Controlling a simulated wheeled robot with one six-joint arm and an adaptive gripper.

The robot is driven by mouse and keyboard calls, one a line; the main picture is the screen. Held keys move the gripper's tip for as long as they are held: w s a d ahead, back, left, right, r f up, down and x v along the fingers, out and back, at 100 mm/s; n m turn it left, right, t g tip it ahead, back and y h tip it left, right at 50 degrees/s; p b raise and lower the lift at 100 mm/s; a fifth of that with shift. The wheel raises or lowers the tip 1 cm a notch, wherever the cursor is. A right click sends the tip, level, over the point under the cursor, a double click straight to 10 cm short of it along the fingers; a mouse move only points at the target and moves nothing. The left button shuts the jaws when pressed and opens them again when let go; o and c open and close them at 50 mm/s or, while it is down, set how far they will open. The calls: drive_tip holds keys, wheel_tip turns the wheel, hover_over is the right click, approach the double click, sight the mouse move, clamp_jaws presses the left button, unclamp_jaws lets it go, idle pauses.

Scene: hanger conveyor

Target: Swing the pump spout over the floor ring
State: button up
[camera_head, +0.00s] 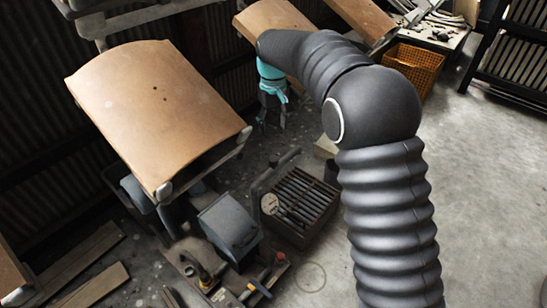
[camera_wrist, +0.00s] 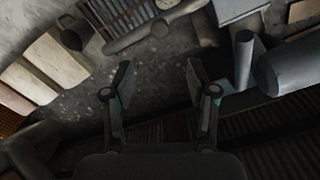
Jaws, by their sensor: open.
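The floor ring (camera_head: 310,277) is a faint thin circle on the concrete at the lower middle of the head view. A dark pipe (camera_head: 276,169), which may be the pump spout, runs along the far side of a grated box; a grey pipe with a round stub shows in the wrist view (camera_wrist: 183,14). I cannot tell for sure which part is the spout. My gripper (camera_head: 272,114) is beyond this pipe, apart from it, pointing down. In the wrist view my gripper (camera_wrist: 158,78) has its two fingers wide apart with nothing between them.
The grated box (camera_head: 298,200) with a round gauge (camera_head: 270,203) stands near a grey box (camera_head: 230,226) and a low bench of tools (camera_head: 215,290). A large brown panel (camera_head: 155,105) hangs at left. An orange crate (camera_head: 414,70) stands behind. The floor at right is clear.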

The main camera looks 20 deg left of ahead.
sight(274, 158)
wheel_tip(274, 158, down, 13)
drive_tip(key=shift+f+b, duration=0.2)
drive_tip(key=shift+b, duration=0.2)
clamp_jaws()
